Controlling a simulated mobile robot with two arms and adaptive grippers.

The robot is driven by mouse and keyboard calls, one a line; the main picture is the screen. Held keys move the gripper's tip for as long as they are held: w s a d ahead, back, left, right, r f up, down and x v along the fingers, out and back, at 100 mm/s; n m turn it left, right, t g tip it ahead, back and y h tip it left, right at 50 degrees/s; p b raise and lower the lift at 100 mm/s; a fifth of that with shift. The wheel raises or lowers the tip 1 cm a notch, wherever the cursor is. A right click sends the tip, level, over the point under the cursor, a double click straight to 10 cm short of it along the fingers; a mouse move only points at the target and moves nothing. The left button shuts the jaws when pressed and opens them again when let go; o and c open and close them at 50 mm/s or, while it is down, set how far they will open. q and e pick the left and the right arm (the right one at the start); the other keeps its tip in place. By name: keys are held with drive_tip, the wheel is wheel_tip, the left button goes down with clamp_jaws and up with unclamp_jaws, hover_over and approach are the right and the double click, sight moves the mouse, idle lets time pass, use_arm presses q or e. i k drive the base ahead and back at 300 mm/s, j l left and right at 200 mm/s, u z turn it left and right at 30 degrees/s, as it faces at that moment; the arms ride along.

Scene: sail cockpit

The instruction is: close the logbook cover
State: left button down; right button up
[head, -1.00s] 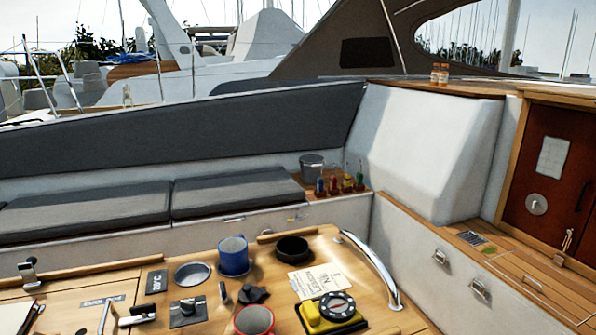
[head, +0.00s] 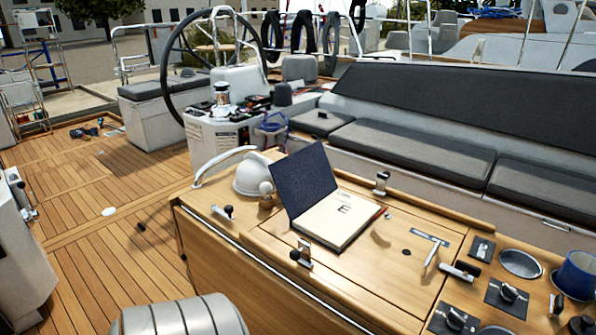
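The logbook lies open on the wooden cockpit table (head: 270,240). Its dark blue cover (head: 304,178) stands raised and tilted back at the left side of the pages. The cream page block (head: 337,219) lies flat, with a printed page on top. Neither gripper is in the head view. A grey ribbed rounded shape at the bottom edge looks like part of my own body.
A white dome (head: 252,177) and a steel rail (head: 222,164) stand left of the cover. Latches surround the book. A blue mug (head: 577,275) and an empty cup holder (head: 520,263) are at the right. The steering wheel (head: 215,65) stands behind; open deck lies left.

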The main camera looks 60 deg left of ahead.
sight(303, 177)
drive_tip(key=k+j, duration=0.1)
drive_tip(key=j, duration=0.3)
drive_tip(key=k+j, duration=0.1)
drive_tip(key=j, duration=0.25)
drive_tip(key=k+j+z, duration=0.1)
drive_tip(key=j, duration=0.3)
drive_tip(key=k+j, duration=0.15)
drive_tip(key=j, duration=0.2)
drive_tip(key=k+j, duration=0.1)
drive_tip(key=j, duration=0.3)
drive_tip(key=k+j+z, duration=0.1)
drive_tip(key=j, duration=0.25)
